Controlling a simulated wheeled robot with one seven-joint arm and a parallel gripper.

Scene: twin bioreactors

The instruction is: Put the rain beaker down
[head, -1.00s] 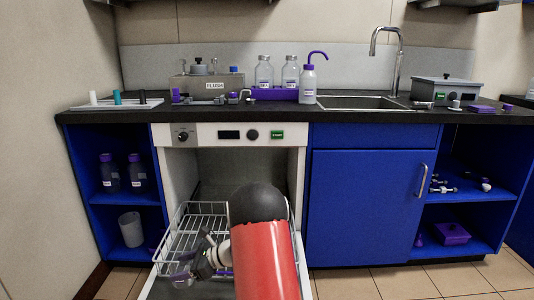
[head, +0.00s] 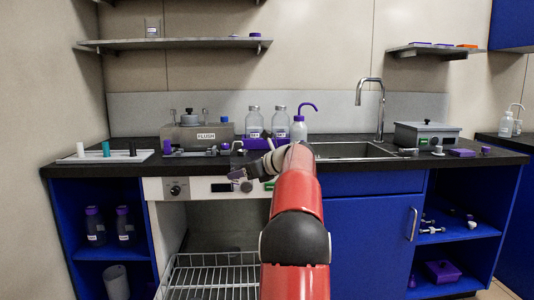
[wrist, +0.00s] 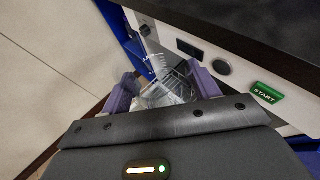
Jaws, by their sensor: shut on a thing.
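My gripper (wrist: 163,90) is shut on a clear beaker (wrist: 158,72) with printed markings, seen between the purple fingers in the wrist view. Its label is too small to read surely. In the head view, my gripper (head: 240,180) is in front of the washer's control panel (head: 213,188), just below the counter's front edge. The beaker cannot be made out there.
The washer's wire rack (head: 208,272) is pulled out below. The black counter (head: 340,140) holds a FLUSH unit (head: 198,137), a purple bottle tray (head: 258,143) and a white strip with pegs (head: 100,156). The sink (head: 345,151) is right of my arm. Another clear beaker (head: 152,28) stands on the upper shelf.

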